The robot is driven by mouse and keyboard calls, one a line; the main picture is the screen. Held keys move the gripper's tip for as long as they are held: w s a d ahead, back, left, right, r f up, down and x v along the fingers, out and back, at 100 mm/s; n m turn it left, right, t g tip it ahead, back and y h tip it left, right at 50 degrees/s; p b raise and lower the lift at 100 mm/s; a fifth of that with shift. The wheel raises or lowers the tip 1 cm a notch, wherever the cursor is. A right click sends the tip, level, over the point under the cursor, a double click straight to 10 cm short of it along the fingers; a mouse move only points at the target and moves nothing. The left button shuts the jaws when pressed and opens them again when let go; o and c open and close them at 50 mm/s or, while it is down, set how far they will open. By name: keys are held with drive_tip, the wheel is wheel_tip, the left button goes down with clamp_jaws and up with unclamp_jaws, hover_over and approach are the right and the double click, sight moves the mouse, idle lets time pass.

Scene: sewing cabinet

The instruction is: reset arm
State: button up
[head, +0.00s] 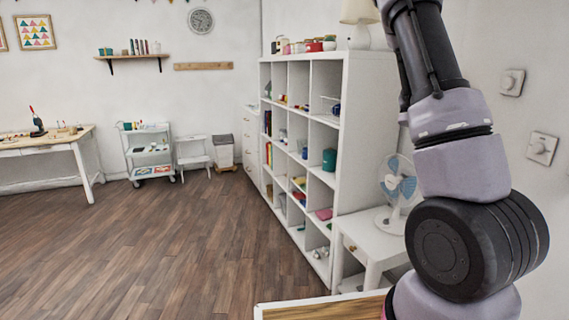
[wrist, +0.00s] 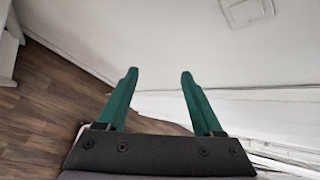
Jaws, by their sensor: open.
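My gripper (wrist: 159,76) shows in the wrist view with two green fingers spread apart. It is open and nothing is between the fingers. Behind the fingers are a white wall and some brown wooden floor at the left. In the head view my arm rises along the right side, and my gripper is out of the frame.
A white cubby shelf (head: 352,133) with small items stands in the middle of the head view. A small white table (head: 372,240) with a fan (head: 398,185) stands close to my arm. A wooden-topped surface (head: 325,312) is at the bottom edge. The wooden floor (head: 150,250) at left is clear.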

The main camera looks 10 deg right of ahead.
drive_tip(key=s+a+r+m+t+y, duration=0.1)
drive_tip(key=a+r+m+t+y, duration=0.25)
drive_tip(key=a+m, duration=0.55)
drive_tip(key=a+r+m+t+y, duration=0.2)
drive_tip(key=a+r+m+y, duration=0.2)
drive_tip(key=a+m, duration=0.5)
drive_tip(key=s+a+r+m+t+y, duration=0.2)
drive_tip(key=s+a+r+m, duration=0.2)
drive_tip(key=a, duration=0.5)
drive_tip(key=s+a+r+m+t+y, duration=0.2)
drive_tip(key=s+a+r+m+t, duration=0.1)
drive_tip(key=a+r, duration=0.4)
drive_tip(key=s+a+m, duration=0.1)
drive_tip(key=a+m, duration=0.1)
drive_tip(key=a, duration=0.1)
drive_tip(key=shift+r+m+t, duration=0.2)
drive_tip(key=shift+m+t, duration=0.15)
drive_tip(key=shift+m, duration=0.05)
